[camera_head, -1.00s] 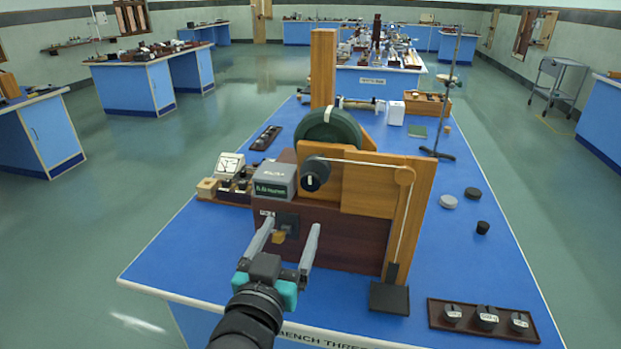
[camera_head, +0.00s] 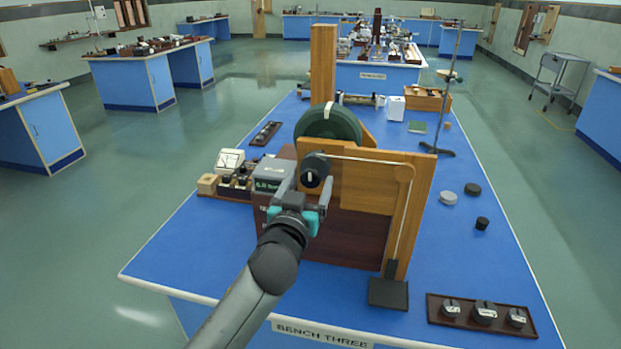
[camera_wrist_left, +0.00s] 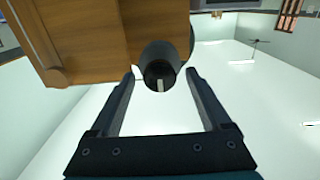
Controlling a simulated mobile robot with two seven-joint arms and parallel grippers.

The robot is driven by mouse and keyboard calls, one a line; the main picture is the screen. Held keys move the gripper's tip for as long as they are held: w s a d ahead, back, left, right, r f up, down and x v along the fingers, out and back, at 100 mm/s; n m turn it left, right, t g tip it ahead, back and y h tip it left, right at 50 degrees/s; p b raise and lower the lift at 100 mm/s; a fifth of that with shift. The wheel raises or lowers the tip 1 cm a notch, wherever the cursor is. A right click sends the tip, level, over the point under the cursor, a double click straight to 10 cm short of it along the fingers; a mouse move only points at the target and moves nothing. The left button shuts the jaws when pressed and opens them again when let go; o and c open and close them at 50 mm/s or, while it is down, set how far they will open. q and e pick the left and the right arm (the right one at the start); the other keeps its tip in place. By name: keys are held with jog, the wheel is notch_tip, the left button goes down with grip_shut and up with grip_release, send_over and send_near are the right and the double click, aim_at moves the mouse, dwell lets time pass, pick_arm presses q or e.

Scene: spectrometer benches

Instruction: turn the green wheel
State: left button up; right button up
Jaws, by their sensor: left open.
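The green wheel (camera_head: 328,122) stands upright behind a wooden panel, dark green with a pale mark on its rim. In front of it, a black knob with a white line (camera_head: 314,172) sticks out of the panel. The knob also shows in the left wrist view (camera_wrist_left: 157,58). My left gripper (camera_head: 304,184) is open, its fingertips just short of the knob. In the left wrist view the fingers (camera_wrist_left: 160,76) lie to either side of the knob's near end, with gaps on both sides. My right gripper is out of view.
A grey display box (camera_head: 271,176) stands close left of the gripper. A cord runs from the knob to a wooden post (camera_head: 409,220). A tray of weights (camera_head: 484,316) lies at the front right. The blue bench top (camera_head: 215,250) is clear at the front left.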

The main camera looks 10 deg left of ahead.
pick_arm(q)
jog(key=shift+w, duration=1.05)
grip_shut()
